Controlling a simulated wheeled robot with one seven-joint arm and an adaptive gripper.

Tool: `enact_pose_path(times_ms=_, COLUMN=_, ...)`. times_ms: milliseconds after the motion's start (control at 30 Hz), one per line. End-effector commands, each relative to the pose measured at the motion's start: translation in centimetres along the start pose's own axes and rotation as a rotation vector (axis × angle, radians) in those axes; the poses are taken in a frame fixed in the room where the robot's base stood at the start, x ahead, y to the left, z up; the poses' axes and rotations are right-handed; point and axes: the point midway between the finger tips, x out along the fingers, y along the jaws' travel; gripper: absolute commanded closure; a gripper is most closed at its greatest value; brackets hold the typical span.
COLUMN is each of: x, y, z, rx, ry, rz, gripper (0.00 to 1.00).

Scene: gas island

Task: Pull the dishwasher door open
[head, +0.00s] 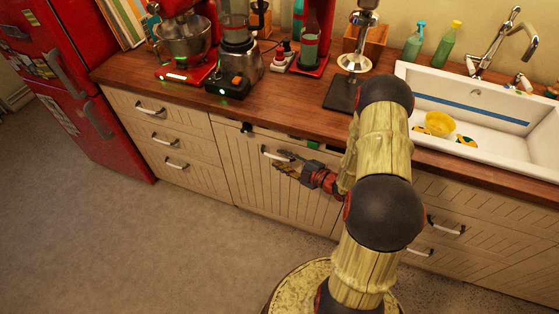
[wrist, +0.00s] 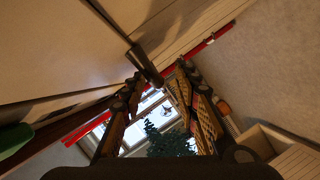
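The dishwasher door (head: 247,178) is a cream slatted panel under the wooden counter, left of my arm. A narrow dark gap with a bit of green shows along its top edge, so it looks slightly ajar. Its pale bar handle (head: 277,154) is near the top of the panel. My gripper (head: 284,160) is at the handle, its fingers pointing left. In the wrist view the two fingers (wrist: 158,74) are spread apart. A dark bar-like part (wrist: 145,65) lies at the left fingertip; whether they touch is unclear.
Drawers (head: 165,138) stand left of the door, and a red fridge (head: 75,85) beyond them. A blender (head: 237,55), mixer (head: 183,45) and white sink (head: 410,72) are on the counter above. The floor (head: 130,240) in front is clear.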

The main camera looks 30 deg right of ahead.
Motion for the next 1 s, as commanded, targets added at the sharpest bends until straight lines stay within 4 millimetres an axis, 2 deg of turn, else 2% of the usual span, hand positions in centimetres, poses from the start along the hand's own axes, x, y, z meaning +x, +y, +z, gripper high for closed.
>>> enact_pose_path(times_ms=167, x=1.33, y=-0.05, z=-0.03, rx=-0.001, ry=0.001, rz=0.000, gripper=0.69)
enact_pose_path(times_ms=467, x=1.47, y=0.06, z=-0.04, rx=0.000, ry=0.000, rz=0.001, gripper=0.70)
enact_pose_path(times_ms=1000, x=1.45, y=0.03, z=-0.04, rx=0.000, ry=0.000, rz=0.000, gripper=1.00)
